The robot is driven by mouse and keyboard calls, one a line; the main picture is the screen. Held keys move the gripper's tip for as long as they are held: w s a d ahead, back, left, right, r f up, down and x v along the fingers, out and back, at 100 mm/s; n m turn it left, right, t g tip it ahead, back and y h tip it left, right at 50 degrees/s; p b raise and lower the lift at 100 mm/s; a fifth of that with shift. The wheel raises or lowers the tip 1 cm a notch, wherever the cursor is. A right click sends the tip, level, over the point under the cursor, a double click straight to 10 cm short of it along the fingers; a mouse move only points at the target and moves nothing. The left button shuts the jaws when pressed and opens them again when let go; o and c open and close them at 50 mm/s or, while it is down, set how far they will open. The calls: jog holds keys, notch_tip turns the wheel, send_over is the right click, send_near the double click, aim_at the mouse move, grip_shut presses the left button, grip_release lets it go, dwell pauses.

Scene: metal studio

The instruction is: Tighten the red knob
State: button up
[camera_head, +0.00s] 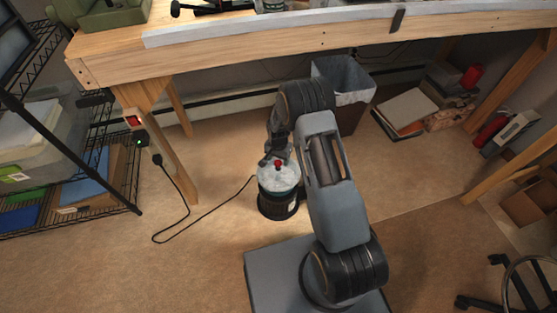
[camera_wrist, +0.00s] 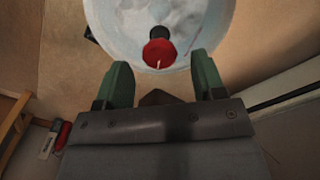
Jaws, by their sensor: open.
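The red knob (camera_wrist: 159,53) sits on a black base on top of a pale, cloudy-looking round container (camera_wrist: 115,22). In the head view, the small red knob (camera_head: 278,163) shows on the top of this container (camera_head: 279,178), which has a black lower body and stands on the floor. My gripper (camera_wrist: 160,76) is open, with its green fingers apart. In the wrist view the knob lies just beyond the fingertips, roughly centred between them, and nothing is held. In the head view my gripper is partly hidden behind my arm, just behind the knob.
A wooden workbench (camera_head: 240,42) stands behind, with a grey bin (camera_head: 345,78) under it. A black cable (camera_head: 203,227) runs across the floor from the container to a switch box on the bench leg. A wire shelf (camera_head: 70,150) is at left. Open floor lies to the left front.

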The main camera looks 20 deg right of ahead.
notch_tip(320, 180, up, 12)
jog(key=p, duration=0.3)
jog(key=shift+r, duration=0.1)
dwell(0.4)
notch_tip(320, 180, up, 20)
jog(key=n+t+p, duration=0.1)
jog(key=n+p, duration=0.1)
jog(key=p, duration=0.7)
send_over(278, 163)
jog(key=s, duration=0.3)
jog(key=s+r+n+t+p, duration=0.1)
jog(key=s+r+p, duration=0.4)
jog(key=r, duration=0.5)
jog(key=s+r+n+p, duration=0.3)
jog(key=s+r+p, duration=0.3)
jog(key=s+r, duration=0.2)
jog(key=s+r+n+t+p, duration=0.1)
jog(key=s+r+p, duration=0.5)
jog(key=r, duration=0.6)
jog(key=shift+s+r+n+t, duration=0.2)
jog(key=shift+s+n+t, duration=0.1)
jog(key=shift+s+n, duration=0.1)
jog(key=shift+s+a+p, duration=0.1)
jog(key=shift+s+p, duration=0.1)
jog(key=shift+p, duration=0.1)
jog(key=shift+c, duration=0.3)
